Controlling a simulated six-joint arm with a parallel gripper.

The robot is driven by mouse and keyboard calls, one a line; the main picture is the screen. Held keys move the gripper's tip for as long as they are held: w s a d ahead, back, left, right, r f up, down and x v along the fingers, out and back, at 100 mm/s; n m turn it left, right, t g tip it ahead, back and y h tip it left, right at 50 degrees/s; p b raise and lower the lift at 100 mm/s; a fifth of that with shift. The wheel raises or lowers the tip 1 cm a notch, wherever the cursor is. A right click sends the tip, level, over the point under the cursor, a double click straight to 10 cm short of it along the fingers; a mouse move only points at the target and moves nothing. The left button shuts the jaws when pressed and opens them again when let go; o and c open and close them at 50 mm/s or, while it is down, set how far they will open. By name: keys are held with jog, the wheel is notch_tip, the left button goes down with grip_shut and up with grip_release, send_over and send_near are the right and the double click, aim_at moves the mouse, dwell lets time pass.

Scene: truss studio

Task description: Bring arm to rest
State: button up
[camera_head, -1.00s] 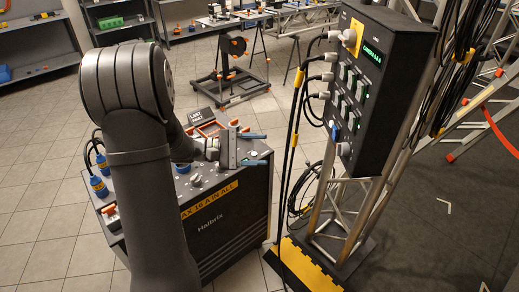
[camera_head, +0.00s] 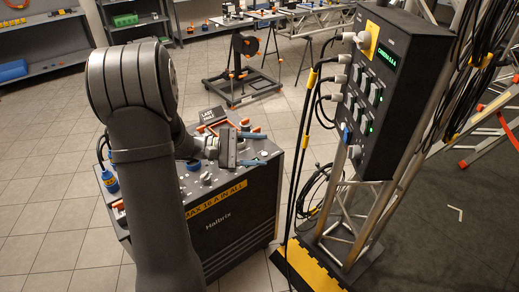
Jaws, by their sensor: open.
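My arm rises in the left foreground, bends at the top and reaches down behind itself to the gripper. The arm hides part of the cabinet top. I cannot tell how far the gripper is above the cabinet surface.
A black power panel (camera_head: 385,90) with grey plugs and a green display stands on a truss at the right, cables hanging beside it. A yellow-and-black ramp (camera_head: 306,268) lies at its foot. A wheeled reel stand (camera_head: 246,72) is behind. Open tiled floor lies between.

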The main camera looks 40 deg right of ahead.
jog(key=v, duration=0.6)
jog(key=shift+a, duration=0.25)
dwell(1.3)
jog(key=shift+w+a, duration=0.1)
jog(key=shift+w, duration=0.15)
jog(key=shift+r, duration=0.15)
jog(key=shift+r, duration=2.15)
jog(key=shift+r, duration=0.25)
dwell(0.6)
